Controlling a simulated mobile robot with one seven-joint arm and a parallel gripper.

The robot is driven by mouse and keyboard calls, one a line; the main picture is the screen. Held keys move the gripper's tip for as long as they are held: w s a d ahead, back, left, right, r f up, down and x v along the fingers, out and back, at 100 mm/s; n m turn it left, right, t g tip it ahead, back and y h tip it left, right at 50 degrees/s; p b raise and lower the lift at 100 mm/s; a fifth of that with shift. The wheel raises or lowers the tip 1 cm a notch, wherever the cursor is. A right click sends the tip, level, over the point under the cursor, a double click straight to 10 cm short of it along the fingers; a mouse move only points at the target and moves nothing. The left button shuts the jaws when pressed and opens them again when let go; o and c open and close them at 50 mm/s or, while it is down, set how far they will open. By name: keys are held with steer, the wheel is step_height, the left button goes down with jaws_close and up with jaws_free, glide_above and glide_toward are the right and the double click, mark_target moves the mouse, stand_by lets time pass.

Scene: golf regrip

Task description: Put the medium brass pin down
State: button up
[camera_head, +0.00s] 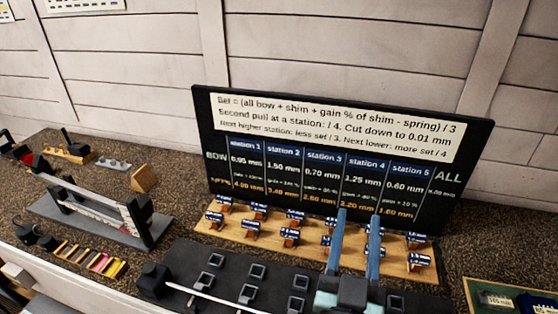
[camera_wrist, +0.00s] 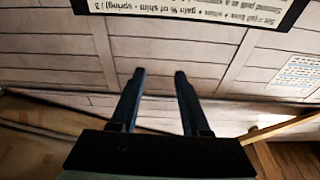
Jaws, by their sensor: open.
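My gripper (camera_head: 358,217) is open, with its two blue fingers apart and pointing up in front of the board in the head view. In the wrist view the fingers (camera_wrist: 159,73) stand apart with nothing between them. I cannot pick out the medium brass pin in either view. A black fixture (camera_head: 228,262) with several square sockets lies at the front, beside my gripper. A thin pale shaft (camera_head: 215,299) runs along its front edge. My gripper hides part of the fixture's right side.
A wooden rack (camera_head: 220,236) with several blue-labelled pieces stands behind the fixture, below a black sign board (camera_head: 212,123). A grey stand (camera_head: 70,211) is at left, near a tray of coloured strips (camera_head: 90,258). A green-edged panel (camera_head: 505,296) is at lower right.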

steer(key=a+r+t+y, duration=0.1)
steer(key=a+r+t, duration=0.1)
steer(key=r, duration=0.9)
steer(key=a+r+t, duration=0.2)
steer(key=a+r, duration=0.2)
steer(key=r, duration=0.8)
steer(key=shift+s+n+t+y, duration=0.3)
steer(key=shift+s+n+y, duration=0.1)
steer(key=s+a+r+n+t+y, duration=0.1)
steer(key=s+r, duration=0.1)
steer(key=r, duration=0.2)
steer(key=s+a+r+t+y, duration=0.1)
steer(key=s+a+r, duration=0.1)
steer(key=r, duration=0.2)
steer(key=s+a+r+n+t+y, duration=0.1)
steer(key=s+a+r, duration=0.1)
steer(key=r, duration=0.2)
steer(key=shift+s+a+r+n+y, duration=0.2)
steer(key=shift+s+r+n+y, duration=0.1)
steer(key=shift+s+y, duration=0.1)
steer(key=shift+c, duration=0.7)
steer(key=shift+s+a+r, duration=0.15)
steer(key=shift+s+r, duration=0.1)
steer(key=shift+r, duration=0.05)
steer(key=shift+c, duration=0.3)
steer(key=shift+w, duration=0.1)
